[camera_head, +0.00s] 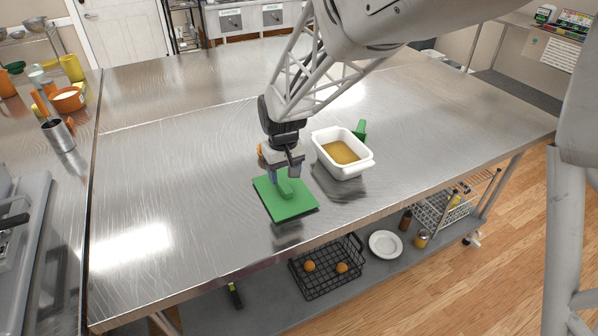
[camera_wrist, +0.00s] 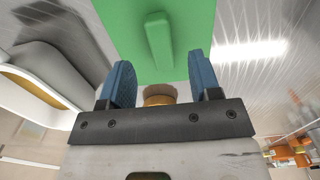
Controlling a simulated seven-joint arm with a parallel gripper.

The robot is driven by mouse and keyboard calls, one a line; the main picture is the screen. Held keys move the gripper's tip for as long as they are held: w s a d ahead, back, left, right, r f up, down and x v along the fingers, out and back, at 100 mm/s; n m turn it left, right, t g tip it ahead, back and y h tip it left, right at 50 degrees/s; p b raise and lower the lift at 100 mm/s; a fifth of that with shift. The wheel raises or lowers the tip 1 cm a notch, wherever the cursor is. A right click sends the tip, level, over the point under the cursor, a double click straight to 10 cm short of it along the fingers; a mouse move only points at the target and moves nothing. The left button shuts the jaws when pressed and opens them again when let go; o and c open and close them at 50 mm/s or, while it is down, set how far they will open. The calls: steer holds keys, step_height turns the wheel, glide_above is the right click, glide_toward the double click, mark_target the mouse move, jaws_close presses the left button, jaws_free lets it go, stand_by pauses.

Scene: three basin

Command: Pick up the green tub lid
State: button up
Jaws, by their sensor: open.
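The green tub lid (camera_head: 287,204) lies flat on the steel table, with a raised green bar handle on top. It also shows in the wrist view (camera_wrist: 190,22), with its handle (camera_wrist: 159,40) upright in the picture. My gripper (camera_head: 285,177) is over the lid's far part, close to the handle. In the wrist view my gripper (camera_wrist: 162,75) has its two blue fingers apart, with nothing held between them. The handle appears beyond the fingertips, roughly in line with the gap. I cannot tell the exact height of the fingertips above the lid.
A white tub (camera_head: 345,166) with yellow-brown contents stands right of the lid. A green object (camera_head: 360,130) is behind it. A round brown-topped item (camera_wrist: 159,95) shows between the fingers' bases in the wrist view. The table's left part is clear.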

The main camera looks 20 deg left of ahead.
mark_target(284, 186)
steer(key=shift+f, duration=2.5)
steer(key=c, duration=1)
steer(key=shift+r, duration=0.15)
steer(key=shift+r, duration=0.5)
steer(key=shift+s+d+r, duration=0.1)
steer(key=shift+s+r, duration=0.05)
steer(key=shift+r, duration=0.45)
steer(key=shift+s+d+r, duration=0.1)
steer(key=shift+s+r, duration=0.05)
steer(key=shift+r, duration=0.45)
steer(key=s+d, duration=0.3)
steer(key=s, duration=0.1)
steer(key=s+d+r, duration=0.1)
steer(key=s+d, duration=0.2)
steer(key=s, duration=0.1)
steer(key=s+d, duration=0.3)
steer(key=s, duration=0.1)
steer(key=shift+s+d+r, duration=0.1)
steer(key=shift+d+r, duration=0.05)
